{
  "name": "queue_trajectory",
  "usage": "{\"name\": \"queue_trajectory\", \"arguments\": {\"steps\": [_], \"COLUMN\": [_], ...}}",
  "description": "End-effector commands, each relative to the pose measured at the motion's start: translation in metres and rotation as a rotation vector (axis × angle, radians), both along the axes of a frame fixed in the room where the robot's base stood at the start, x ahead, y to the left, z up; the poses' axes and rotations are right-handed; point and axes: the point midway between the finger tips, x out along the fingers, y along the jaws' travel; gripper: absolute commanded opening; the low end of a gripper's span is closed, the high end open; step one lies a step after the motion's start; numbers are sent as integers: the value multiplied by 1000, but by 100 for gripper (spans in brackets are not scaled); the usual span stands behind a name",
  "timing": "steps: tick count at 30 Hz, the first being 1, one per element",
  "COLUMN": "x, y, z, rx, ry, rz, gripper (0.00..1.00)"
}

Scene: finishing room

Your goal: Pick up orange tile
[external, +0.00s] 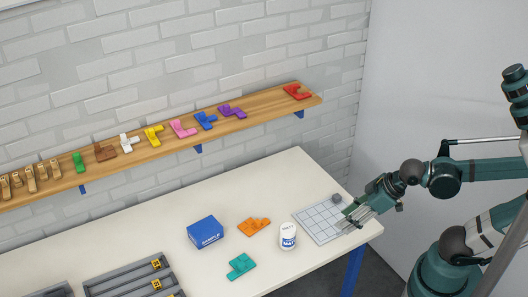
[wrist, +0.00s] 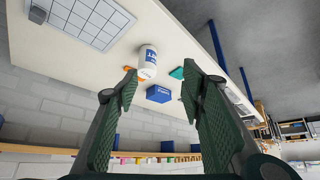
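The orange tile (external: 254,227) lies flat on the white table between a blue box and a white bottle. In the wrist view the orange tile (wrist: 129,69) shows as a small patch, partly hidden by the bottle and near my left finger. My gripper (external: 349,225) is at the right end of the table, over the edge of the grid board, well to the right of the tile. In the wrist view my gripper (wrist: 165,90) has its two fingers wide apart with nothing between them.
The white bottle (external: 288,236) stands between the tile and my gripper. The blue box (external: 205,232) is left of the tile, and a teal tile (external: 241,266) lies in front. A grid board (external: 318,222) lies at the right. A wooden shelf (external: 262,109) with coloured tiles hangs above.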

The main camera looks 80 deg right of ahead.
Motion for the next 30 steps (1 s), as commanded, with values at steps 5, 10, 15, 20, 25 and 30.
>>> {"name": "queue_trajectory", "arguments": {"steps": [5,10,15,20,25,30], "x": [0,0,0,0,2,10], "y": [0,0,0,0,0,-2], "z": [0,0,0,0,1,7], "rx": [0,0,0,0,2,7], "ry": [0,0,0,0,3,16], "rz": [0,0,0,0,-2,-13], "gripper": [40,40,30,30,30,30]}}
